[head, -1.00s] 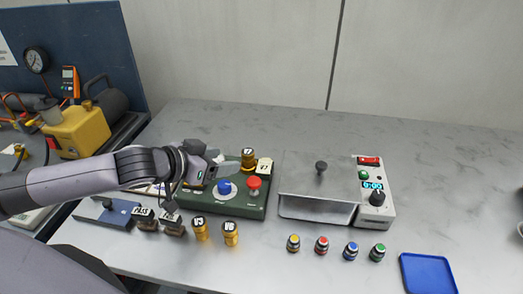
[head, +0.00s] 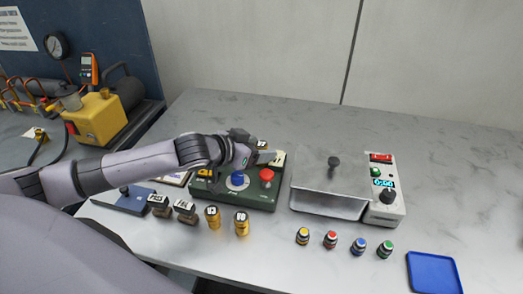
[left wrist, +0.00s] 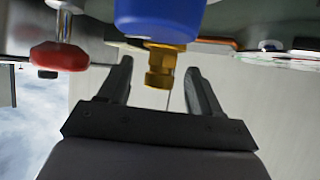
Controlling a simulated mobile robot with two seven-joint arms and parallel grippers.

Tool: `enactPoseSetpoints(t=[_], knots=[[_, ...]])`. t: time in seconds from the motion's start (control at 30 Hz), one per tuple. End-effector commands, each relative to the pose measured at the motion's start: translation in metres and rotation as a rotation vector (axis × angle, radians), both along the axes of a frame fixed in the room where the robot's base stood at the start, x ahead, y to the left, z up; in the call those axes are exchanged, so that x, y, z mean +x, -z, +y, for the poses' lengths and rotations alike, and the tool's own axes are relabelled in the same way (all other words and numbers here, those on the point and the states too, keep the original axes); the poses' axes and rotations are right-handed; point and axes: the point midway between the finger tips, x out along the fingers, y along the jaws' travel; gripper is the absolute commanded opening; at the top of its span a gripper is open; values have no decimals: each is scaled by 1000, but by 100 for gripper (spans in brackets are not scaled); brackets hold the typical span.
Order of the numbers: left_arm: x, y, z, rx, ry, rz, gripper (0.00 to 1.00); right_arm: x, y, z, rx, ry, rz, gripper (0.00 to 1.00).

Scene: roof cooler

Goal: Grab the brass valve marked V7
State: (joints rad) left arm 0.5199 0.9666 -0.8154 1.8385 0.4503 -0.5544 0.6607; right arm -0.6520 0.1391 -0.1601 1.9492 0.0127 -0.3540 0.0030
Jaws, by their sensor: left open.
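The brass valve with a dark-marked cap (head: 263,144) stands at the back of the green control box, mostly hidden by my left gripper; its mark is hard to read now. My left gripper (head: 258,151) is open at this valve, its jaws close to or around it; contact cannot be told. In the left wrist view, the open fingers (left wrist: 158,80) have a brass hex fitting (left wrist: 160,68) under a blue cylinder (left wrist: 158,15) between or beyond them. Two other brass valves (head: 213,217) (head: 241,223) stand in front of the box.
A lidded metal unit (head: 330,188) stands right; several small capped jars and a blue tray (head: 434,272) lie front right.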

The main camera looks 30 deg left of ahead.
Motion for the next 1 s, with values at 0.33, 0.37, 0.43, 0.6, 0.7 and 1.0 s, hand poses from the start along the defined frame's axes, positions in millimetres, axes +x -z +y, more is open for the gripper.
enactPoseSetpoints(t=[0.33,0.37,0.43,0.6,0.7,1.0], knots=[[0,0,0,0,0,0,6,1,0,0,0,1,-2,43],[0,0,0,0,0,0,0,1,-1,0,0,1,-2,43],[0,-1,0,-1,0,-2,0,1,-1,0,0,1,-3,43],[0,-1,0,0,0,-1,0,1,-1,0,0,1,-3,43],[0,-4,0,-1,0,-2,0,1,0,0,0,1,-3,43],[1,-45,1,-1,0,-8,0,2,2,0,0,1,-3,43]])
